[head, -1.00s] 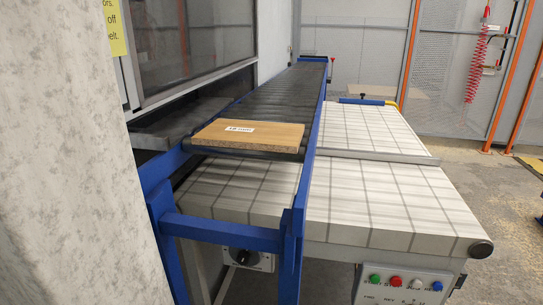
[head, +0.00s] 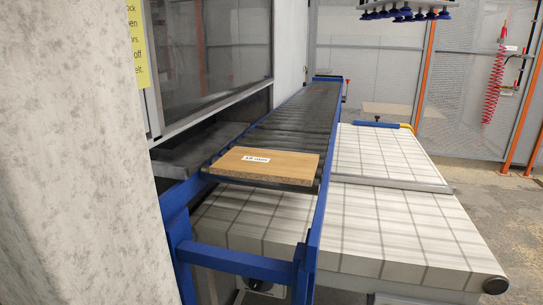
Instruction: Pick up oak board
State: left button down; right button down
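The oak board (head: 280,165) is a light brown flat panel with a small white label on its top. In the head view it lies flat at the near end of the dark roller conveyor (head: 292,115), between the blue side rails. Neither of my grippers is in view, and nothing touches the board from above.
A wide white belt table with a grid (head: 398,230) stands to the right and below the conveyor. A blue frame (head: 240,262) stands in front. A pale wall panel (head: 75,160) fills the left. A blue suction-cup rack (head: 405,13) hangs at top right. Grey floor is clear at far right.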

aim_at(266, 165)
jog(key=i+l+u, duration=0.2)
jog(key=l, duration=0.2)
jog(key=i+l+u, duration=0.15)
jog(key=l, duration=0.2)
jog(key=i+l+u, duration=0.2)
jog(key=l, duration=0.2)
jog(key=k, duration=0.1)
